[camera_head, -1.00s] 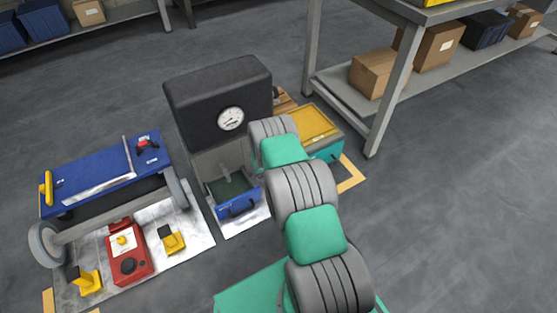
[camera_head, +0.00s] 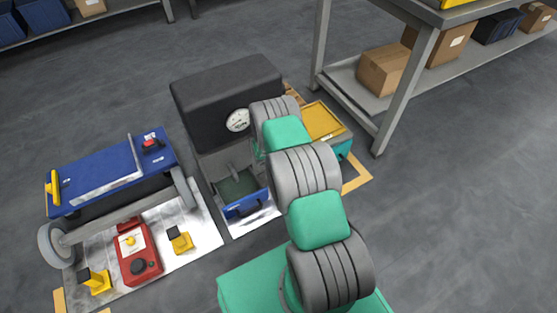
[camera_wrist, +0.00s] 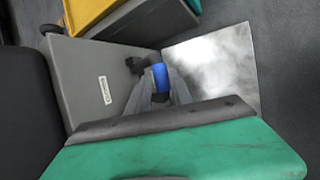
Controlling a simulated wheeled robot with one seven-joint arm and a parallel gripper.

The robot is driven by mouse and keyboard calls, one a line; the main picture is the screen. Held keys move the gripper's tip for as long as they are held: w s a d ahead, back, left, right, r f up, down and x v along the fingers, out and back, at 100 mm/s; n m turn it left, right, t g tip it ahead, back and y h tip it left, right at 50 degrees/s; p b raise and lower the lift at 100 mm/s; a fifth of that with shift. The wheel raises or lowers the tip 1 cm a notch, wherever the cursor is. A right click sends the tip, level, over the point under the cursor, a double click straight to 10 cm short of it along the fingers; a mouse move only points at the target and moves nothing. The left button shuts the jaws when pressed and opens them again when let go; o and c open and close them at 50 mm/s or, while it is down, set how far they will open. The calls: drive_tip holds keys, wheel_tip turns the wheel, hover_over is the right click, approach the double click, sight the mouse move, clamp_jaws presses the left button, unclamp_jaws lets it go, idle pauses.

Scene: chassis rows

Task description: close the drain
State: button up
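In the wrist view, a blue lever or handle (camera_wrist: 160,76) sits by a black pipe fitting (camera_wrist: 136,65) on the lower side of a grey housing (camera_wrist: 95,85). It may be the drain's handle, but its position is hard to read. My gripper (camera_wrist: 161,84) has its two grey fingers reaching to this blue part, which shows between the fingertips. I cannot tell whether they touch or grip it. In the head view, my arm hides my gripper and the drain, beside the grey machine with a black top (camera_head: 225,95) and a dial gauge (camera_head: 238,120).
A blue-fronted tray (camera_head: 243,202) stands out of the machine's front. A blue cart (camera_head: 110,180) and red box (camera_head: 138,255) are at left. A teal box with yellow top (camera_head: 324,122) stands behind my arm. A workbench (camera_head: 400,85) is at right. Floor at far right is clear.

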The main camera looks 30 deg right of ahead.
drive_tip(key=shift+o, duration=1.4)
drive_tip(key=shift+s, duration=0.1)
drive_tip(key=p+v, duration=0.3)
drive_tip(key=v, duration=0.4)
drive_tip(key=shift+s+r, duration=0.15)
drive_tip(key=shift+r, duration=0.15)
drive_tip(key=shift+a, duration=0.15)
